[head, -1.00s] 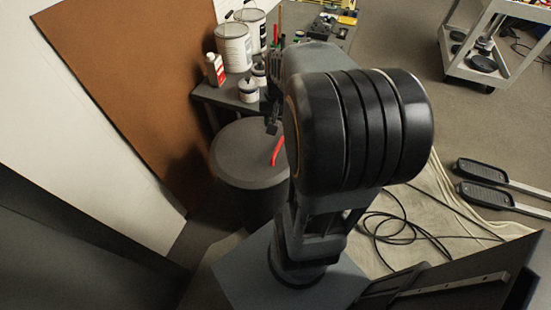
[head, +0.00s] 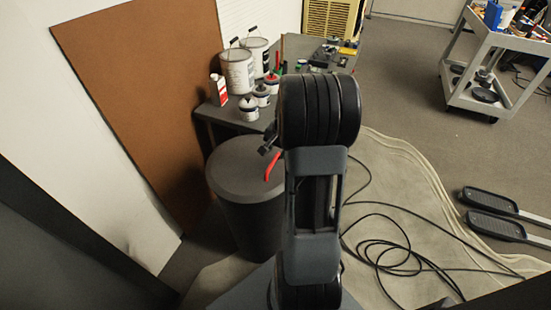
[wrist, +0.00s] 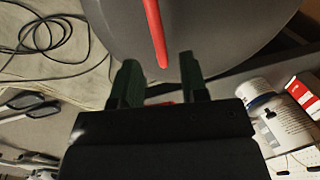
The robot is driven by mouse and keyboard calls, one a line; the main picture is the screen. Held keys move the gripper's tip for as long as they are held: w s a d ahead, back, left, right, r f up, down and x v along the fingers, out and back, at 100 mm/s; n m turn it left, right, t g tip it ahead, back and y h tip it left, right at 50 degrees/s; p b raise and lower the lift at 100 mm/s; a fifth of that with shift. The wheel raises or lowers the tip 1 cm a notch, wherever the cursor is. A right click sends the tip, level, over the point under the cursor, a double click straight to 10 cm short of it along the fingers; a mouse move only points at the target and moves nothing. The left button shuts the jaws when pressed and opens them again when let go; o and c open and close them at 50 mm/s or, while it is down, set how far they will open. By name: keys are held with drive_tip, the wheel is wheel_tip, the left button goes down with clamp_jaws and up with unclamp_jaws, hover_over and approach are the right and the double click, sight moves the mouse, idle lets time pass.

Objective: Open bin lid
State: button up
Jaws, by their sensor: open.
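The bin (head: 250,215) is a dark grey round drum standing upright beside the workbench. Its flat lid (head: 235,168) is down on the rim. A red handle (head: 271,166) shows at the lid's right side. My gripper (head: 268,141) is just above and behind the handle, partly hidden by my arm. In the wrist view, the two dark green fingers of my gripper (wrist: 159,64) are apart. The red handle (wrist: 154,30) runs over the lid (wrist: 220,35) and its end appears between the fingertips. I cannot tell whether they touch.
The workbench (head: 215,115) behind the bin holds paint cans (head: 238,70), small jars and a red-and-white bottle (head: 218,90). A brown board (head: 135,100) leans at the left. Black cables (head: 385,250) lie on the floor at right. A grey cart (head: 480,60) stands far right.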

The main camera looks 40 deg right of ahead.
sight(275, 159)
drive_tip(key=shift+w+a+f, duration=0.1)
drive_tip(key=shift+w+f, duration=0.1)
drive_tip(key=shift+f, duration=0.8)
drive_tip(key=shift+w+a+f, duration=0.1)
drive_tip(key=shift+w+f, duration=0.05)
drive_tip(key=shift+f, duration=0.85)
drive_tip(key=shift+c, duration=0.2)
clamp_jaws()
